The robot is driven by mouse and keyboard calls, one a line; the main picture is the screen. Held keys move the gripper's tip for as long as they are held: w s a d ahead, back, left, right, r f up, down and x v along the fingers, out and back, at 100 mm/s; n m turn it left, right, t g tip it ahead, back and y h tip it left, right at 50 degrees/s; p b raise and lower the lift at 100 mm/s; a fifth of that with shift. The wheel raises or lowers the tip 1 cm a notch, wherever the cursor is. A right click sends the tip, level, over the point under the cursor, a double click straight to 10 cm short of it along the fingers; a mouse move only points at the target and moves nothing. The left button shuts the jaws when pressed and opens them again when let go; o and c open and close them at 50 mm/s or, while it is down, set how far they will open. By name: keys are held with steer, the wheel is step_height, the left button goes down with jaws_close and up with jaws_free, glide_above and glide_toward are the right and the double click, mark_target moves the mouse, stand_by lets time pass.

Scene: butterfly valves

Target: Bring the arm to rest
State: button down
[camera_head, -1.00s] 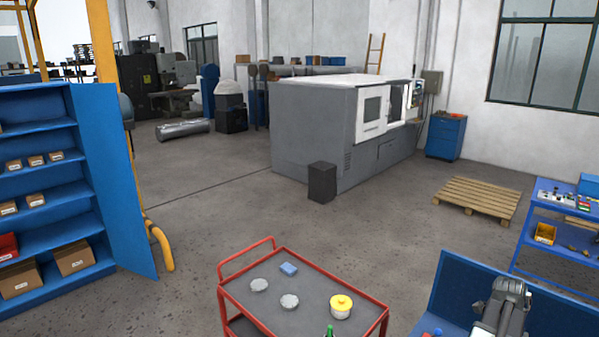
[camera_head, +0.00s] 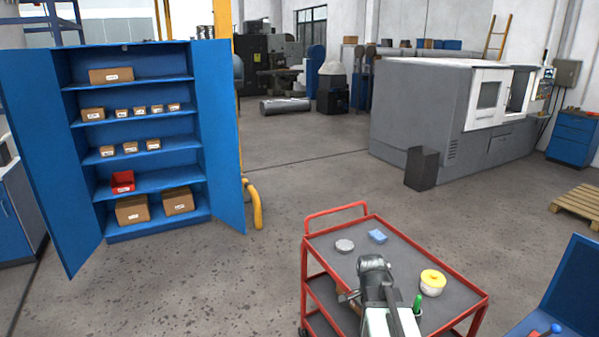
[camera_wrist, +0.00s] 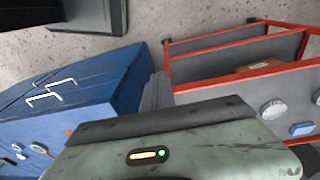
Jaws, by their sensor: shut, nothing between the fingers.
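My arm shows at the lower middle of the head view, its end, with my gripper (camera_head: 373,266), in front of the red cart (camera_head: 318,235). The gripper is shut, and no object shows in it. The fingers are hard to make out from behind. The arm hides part of the cart's top, where one of two grey discs stood. In the wrist view, my own pale green body fills the lower middle, with a lit strip on it.
The cart bears a grey disc (camera_head: 344,245), a blue block (camera_head: 377,236), a yellow-lidded tub (camera_head: 432,282) and a green bottle (camera_head: 418,303). A blue bench (camera_head: 572,285) stands at right. An open blue cabinet (camera_head: 222,140) stands left. Floor between cabinet and cart is clear.

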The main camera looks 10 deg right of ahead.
steer(key=s+a+f+n+y+b, duration=0.1)
steer(key=a+f+n, duration=0.1)
steer(key=a+n, duration=0.9)
steer(key=n, duration=0.3)
steer(key=shift+s+f, duration=0.35)
steer(key=shift+f, duration=0.05)
